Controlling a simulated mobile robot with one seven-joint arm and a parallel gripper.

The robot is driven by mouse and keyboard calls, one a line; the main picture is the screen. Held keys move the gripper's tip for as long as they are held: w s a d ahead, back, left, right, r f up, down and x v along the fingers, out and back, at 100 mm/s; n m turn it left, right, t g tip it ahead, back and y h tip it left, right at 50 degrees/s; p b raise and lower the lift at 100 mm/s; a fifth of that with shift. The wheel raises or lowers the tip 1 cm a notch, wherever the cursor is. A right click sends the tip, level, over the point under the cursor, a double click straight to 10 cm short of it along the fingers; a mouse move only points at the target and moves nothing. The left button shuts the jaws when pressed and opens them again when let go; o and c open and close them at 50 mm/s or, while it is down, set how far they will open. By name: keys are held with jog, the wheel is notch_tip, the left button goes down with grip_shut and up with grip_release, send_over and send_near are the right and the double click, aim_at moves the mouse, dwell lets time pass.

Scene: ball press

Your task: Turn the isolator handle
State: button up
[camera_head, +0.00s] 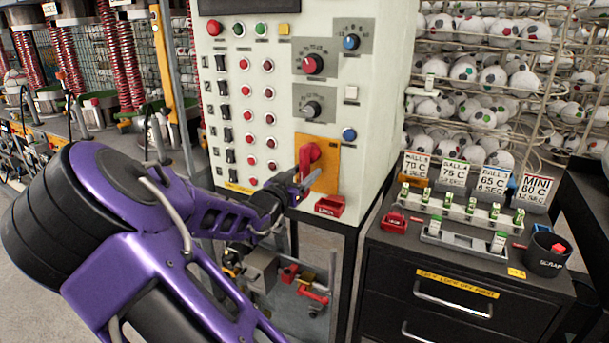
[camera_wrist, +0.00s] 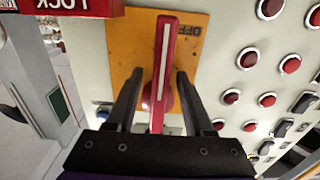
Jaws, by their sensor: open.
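The isolator handle (camera_head: 309,158) is a red lever with a white stripe, on a yellow-orange plate (camera_head: 327,150) low on the control cabinet's front. In the wrist view the handle (camera_wrist: 165,62) runs up and down the picture, between the two black fingers of my gripper (camera_wrist: 156,75). The fingers are open, with a gap on each side of the lever. The plate (camera_wrist: 133,30) behind it carries the word OFF, seen rotated. In the head view my gripper (camera_head: 300,190) is at the lower part of the plate, and my purple arm reaches in from the left.
A red LOCK box (camera_head: 330,206) sits just below the plate, and shows at the wrist view's top left (camera_wrist: 75,7). Buttons and switches (camera_head: 248,115) cover the cabinet's left side. A black drawer cabinet (camera_head: 465,280) with cards and small parts stands at right.

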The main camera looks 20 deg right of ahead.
grip_shut()
dwell(0.3)
dwell(1.2)
